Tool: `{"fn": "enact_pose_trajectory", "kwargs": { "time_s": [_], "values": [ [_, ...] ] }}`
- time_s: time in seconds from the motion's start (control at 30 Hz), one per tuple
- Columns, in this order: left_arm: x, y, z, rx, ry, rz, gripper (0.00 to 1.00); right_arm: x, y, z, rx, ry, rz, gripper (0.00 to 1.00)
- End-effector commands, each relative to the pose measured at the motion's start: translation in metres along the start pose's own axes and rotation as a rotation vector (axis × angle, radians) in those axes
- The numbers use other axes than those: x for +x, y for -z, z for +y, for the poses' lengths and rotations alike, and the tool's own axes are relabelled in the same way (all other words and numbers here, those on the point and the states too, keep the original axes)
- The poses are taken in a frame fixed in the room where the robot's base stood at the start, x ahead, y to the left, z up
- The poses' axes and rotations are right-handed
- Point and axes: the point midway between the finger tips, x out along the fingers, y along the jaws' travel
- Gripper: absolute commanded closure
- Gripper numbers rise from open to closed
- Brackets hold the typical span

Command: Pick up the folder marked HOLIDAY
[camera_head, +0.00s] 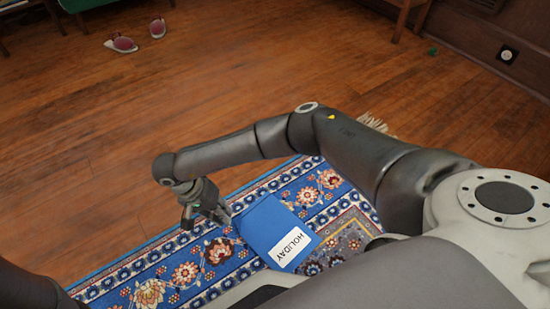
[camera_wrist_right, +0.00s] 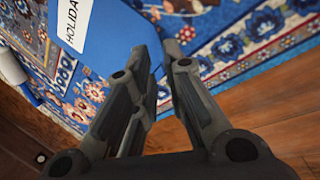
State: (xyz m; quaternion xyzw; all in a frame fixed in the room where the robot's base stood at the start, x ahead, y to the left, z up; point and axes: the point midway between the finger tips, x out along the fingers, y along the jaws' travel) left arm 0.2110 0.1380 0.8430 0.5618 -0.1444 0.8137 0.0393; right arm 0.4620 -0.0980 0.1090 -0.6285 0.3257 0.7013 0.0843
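The blue folder (camera_head: 265,222) lies over the patterned rug in the head view. Its white label reads HOLIDAY (camera_head: 290,247). My right gripper (camera_head: 226,217) is at the folder's left edge, pointing toward it. In the right wrist view the folder (camera_wrist_right: 105,35) is at upper left, with its label partly cut off. There my right gripper (camera_wrist_right: 158,50) shows a gap between its fingertips, and blue of the folder reaches behind and beside the left finger. I cannot tell whether a finger touches the folder. My left gripper is out of view.
The blue floral rug (camera_head: 185,270) lies on a wooden floor (camera_head: 220,90). A pair of pink slippers (camera_head: 122,44) is at the far left. A socket (camera_head: 507,54) is on the wall. The middle floor is clear.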

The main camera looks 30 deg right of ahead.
Motion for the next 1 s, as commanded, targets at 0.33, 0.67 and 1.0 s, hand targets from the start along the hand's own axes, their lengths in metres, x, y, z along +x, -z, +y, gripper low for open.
{"fn": "enact_pose_trajectory", "kwargs": {
  "time_s": [0.33,0.67,1.0],
  "values": [
    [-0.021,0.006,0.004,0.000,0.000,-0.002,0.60,0.035,-0.001,-0.001,0.001,0.002,-0.002,0.88],
    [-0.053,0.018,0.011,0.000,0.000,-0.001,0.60,0.068,0.000,-0.001,0.003,0.001,-0.003,0.88],
    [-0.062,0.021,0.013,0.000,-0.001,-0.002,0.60,0.083,0.000,0.001,0.003,0.005,-0.002,0.88]
  ]
}}
